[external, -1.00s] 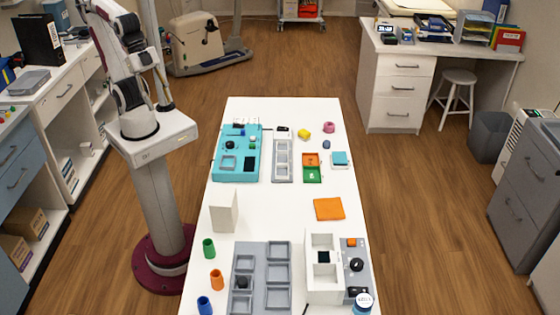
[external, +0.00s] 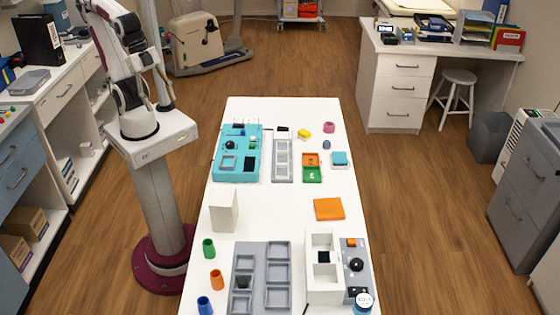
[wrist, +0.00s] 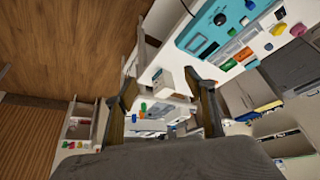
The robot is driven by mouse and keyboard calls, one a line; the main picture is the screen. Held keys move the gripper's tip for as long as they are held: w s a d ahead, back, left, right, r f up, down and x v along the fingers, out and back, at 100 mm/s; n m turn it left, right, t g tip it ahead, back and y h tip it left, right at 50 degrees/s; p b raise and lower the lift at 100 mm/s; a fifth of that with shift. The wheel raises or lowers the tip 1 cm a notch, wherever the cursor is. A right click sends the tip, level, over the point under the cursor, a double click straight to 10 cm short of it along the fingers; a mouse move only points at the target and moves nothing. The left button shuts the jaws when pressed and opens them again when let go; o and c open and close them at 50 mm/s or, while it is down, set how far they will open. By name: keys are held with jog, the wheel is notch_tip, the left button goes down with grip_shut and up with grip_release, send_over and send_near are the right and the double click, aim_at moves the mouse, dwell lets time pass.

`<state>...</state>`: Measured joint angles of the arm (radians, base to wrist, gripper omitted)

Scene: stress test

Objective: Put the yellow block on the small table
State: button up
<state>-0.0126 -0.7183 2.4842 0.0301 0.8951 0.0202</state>
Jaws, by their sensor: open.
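The yellow block (external: 304,133) lies on the far part of the long white table (external: 270,205), left of a pink ring-like piece (external: 329,127). A small yellow shape, probably the same block (wrist: 279,29), shows at the upper right of the wrist view. I cannot tell for sure which item is the small table; a small teal-topped white item (external: 340,158) stands right of the orange and green trays. My gripper (wrist: 166,98) is open in the wrist view, its fingers apart with nothing held between them. In the external view my arm is folded above its pedestal, away from the block.
A teal panel box (external: 237,163) and a grey narrow tray (external: 282,160) stand near the block. A white upright box (external: 224,211), a grey compartment tray (external: 262,278) and a white open box (external: 323,262) occupy the near half. The table's middle is mostly clear.

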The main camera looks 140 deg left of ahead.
jog(key=w+a+f+m+g+y, duration=0.1)
jog(key=w+a+f+m+y, duration=0.15)
jog(key=w+a, duration=0.45)
jog(key=w+a+f+m+g+y, duration=0.1)
jog(key=w+a+m+g+y, duration=0.2)
jog(key=a, duration=0.7)
jog(key=w+a+f+m+y, duration=0.1)
jog(key=w+a+m, duration=0.2)
jog(key=w+a, duration=0.45)
jog(key=m+g+y, duration=0.1)
jog(key=m+y, duration=0.1)
jog(key=m, duration=0.2)
send_near(304, 131)
jog(key=m, duration=0.3)
jog(key=a+m, duration=0.1)
jog(key=m, duration=0.1)
jog(key=shift+w+f+g, duration=0.3)
jog(key=shift+w+f, duration=0.1)
jog(key=shift+a+f, duration=0.35)
jog(key=shift+f, duration=0.15)
jog(key=shift+x, duration=1.3)
jog(key=shift+f, duration=0.1)
